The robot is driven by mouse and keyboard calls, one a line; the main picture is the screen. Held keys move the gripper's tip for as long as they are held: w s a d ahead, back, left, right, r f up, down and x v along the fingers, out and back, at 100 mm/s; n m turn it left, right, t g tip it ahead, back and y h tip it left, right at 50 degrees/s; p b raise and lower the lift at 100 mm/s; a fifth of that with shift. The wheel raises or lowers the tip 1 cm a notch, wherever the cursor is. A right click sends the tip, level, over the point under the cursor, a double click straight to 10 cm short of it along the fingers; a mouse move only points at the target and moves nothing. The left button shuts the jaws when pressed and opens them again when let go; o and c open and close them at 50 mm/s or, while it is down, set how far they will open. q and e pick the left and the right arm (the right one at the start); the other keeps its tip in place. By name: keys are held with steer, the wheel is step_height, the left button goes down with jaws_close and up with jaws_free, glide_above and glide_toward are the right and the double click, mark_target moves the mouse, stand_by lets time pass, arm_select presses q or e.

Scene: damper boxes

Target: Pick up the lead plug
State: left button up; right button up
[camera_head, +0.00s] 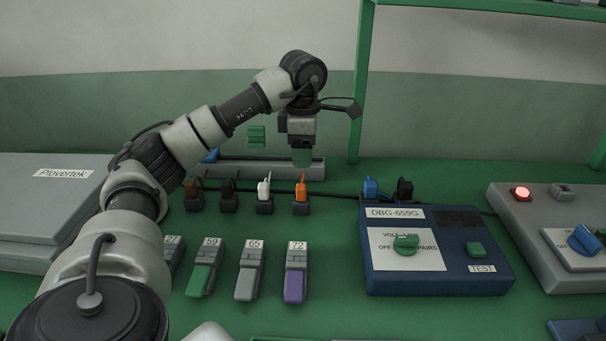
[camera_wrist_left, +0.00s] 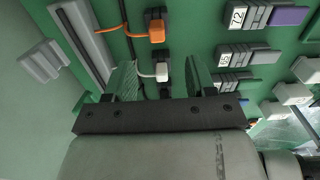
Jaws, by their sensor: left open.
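A row of plugs sits in small dark holders: brown (camera_head: 191,188), black (camera_head: 228,188), white (camera_head: 264,188) and orange (camera_head: 301,188). A blue plug (camera_head: 370,186) and another black plug (camera_head: 404,187) stand at the back of the blue test box. The pictures do not show which is the lead plug. In the left wrist view, the white plug (camera_wrist_left: 160,71) appears between the open fingers (camera_wrist_left: 162,78), with the orange plug (camera_wrist_left: 156,31) beyond. I cannot tell their distance. My right gripper is not in view.
A grey trough (camera_head: 245,170) lies behind the plugs. Numbered damper pieces, such as the purple one (camera_head: 295,287), lie in front. The blue test box (camera_head: 435,275) is to the right, with a grey box (camera_head: 530,250) beyond. A green post (camera_head: 361,90) rises behind.

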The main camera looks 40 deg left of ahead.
mark_target(302, 186)
arm_select(q)
step_height(302, 186, down, 5)
steer(key=f, duration=0.5)
steer(key=shift+w+a+f+b, duration=0.1)
steer(key=shift+a+f+b, duration=0.2)
steer(key=shift+b, duration=0.05)
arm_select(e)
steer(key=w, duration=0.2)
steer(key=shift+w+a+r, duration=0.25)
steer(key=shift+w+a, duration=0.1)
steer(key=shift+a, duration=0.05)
arm_select(q)
jaws_close()
